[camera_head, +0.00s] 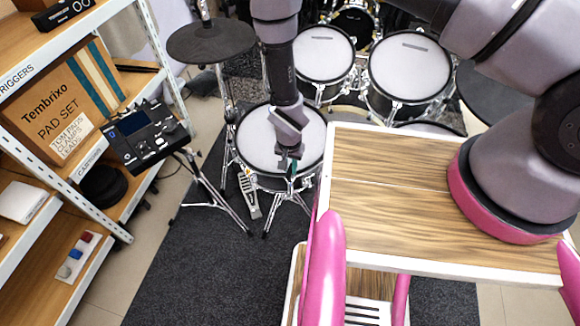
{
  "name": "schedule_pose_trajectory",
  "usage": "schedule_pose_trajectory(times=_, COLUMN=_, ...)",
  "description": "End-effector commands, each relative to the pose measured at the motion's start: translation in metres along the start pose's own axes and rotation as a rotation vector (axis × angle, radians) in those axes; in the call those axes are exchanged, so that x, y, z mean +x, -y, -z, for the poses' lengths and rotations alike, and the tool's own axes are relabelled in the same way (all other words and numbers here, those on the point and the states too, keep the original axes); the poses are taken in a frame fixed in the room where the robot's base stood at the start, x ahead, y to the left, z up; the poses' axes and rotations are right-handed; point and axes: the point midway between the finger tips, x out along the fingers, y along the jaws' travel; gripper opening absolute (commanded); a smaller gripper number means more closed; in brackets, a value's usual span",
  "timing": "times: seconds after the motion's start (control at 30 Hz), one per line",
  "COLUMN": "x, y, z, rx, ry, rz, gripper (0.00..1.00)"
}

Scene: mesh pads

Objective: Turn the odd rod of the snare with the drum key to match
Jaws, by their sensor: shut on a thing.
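The snare (258,152) stands on its stand at the centre, with a white mesh head and a dark rim. My gripper (289,156) reaches down over the snare's near edge and is shut on the drum key. A small dark green part of the drum key (294,168) shows just below the fingers, at the near rim. I cannot tell whether the key sits on a rod. The tension rods around the rim are too small to compare, and the odd one cannot be made out. My wrist and fingers hide part of the head and near rim.
A black cymbal pad (211,41) stands behind left. Two toms (322,52) (409,75) stand behind right. A drum module (146,136) on a stand and a shelf (104,204) with boxes are left. A pedal (249,195) lies below the snare. Dark carpet (205,270) is open in front.

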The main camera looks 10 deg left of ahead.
Motion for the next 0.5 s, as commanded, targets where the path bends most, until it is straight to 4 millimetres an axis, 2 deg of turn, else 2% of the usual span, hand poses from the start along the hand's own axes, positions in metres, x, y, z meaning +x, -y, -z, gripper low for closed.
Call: schedule_pose_trajectory(times=0.5, x=0.0, y=0.0, z=0.0001, rx=0.036, ry=0.0, rz=0.0, gripper=0.0)
